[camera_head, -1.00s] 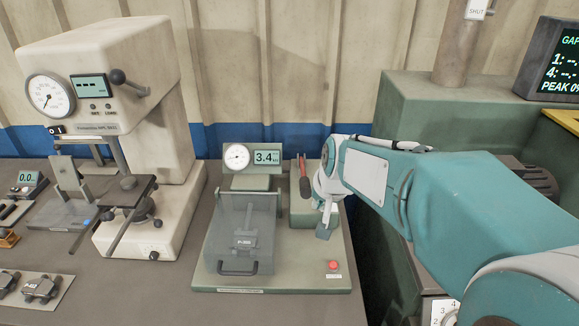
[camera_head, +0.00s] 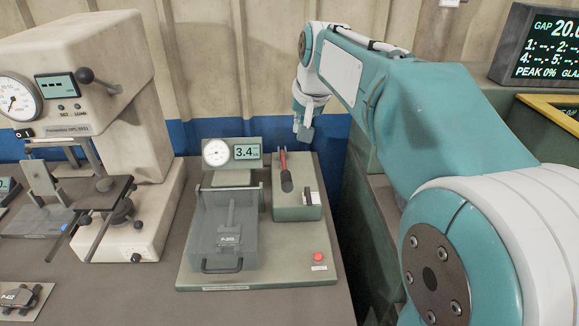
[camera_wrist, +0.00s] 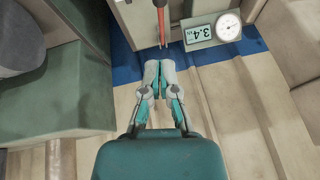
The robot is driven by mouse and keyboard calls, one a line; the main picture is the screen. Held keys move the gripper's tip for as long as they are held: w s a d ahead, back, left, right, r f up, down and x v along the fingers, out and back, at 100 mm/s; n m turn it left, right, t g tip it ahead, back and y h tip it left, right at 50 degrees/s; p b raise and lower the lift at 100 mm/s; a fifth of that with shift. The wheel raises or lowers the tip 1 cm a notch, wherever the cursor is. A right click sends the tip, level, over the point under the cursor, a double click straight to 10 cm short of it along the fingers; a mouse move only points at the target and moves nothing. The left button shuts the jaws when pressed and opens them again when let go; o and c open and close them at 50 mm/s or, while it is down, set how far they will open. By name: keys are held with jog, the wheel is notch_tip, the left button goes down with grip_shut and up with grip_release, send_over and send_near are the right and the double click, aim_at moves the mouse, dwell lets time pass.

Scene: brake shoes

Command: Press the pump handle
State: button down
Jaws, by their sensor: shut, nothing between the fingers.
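The pump handle (camera_head: 286,174) is a lever with a red shaft and a dark grip, on a grey-green block at the right of the pump station (camera_head: 260,270). In the head view it leans toward the camera. My gripper (camera_head: 305,135) hangs above and to the right of the handle, apart from it, near the back wall. In the wrist view my gripper (camera_wrist: 160,64) has its fingers together and empty. The red handle (camera_wrist: 160,20) shows beyond the fingertips, with a gap between. A gauge (camera_head: 215,152) and a display reading 3.4 stand behind the station's clear cover.
A clear-covered box (camera_head: 228,235) with a front handle sits left of the lever. A red button (camera_head: 318,257) is at the station's front right. A large cream press (camera_head: 85,130) stands at left. A green cabinet (camera_head: 372,215) is at right.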

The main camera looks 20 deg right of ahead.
send_over(287, 174)
jog(key=d, duration=0.1)
notch_tip(287, 174, down, 9)
jog(key=shift+s+a+f, duration=0.1)
jog(key=shift+s+f, duration=0.05)
jog(key=shift+f, duration=0.5)
jog(key=shift+s+a+f, duration=0.1)
jog(key=shift+f, duration=0.5)
jog(key=shift+s+a+f, duration=0.1)
jog(key=shift+s+f, duration=0.1)
jog(key=shift+f, duration=0.4)
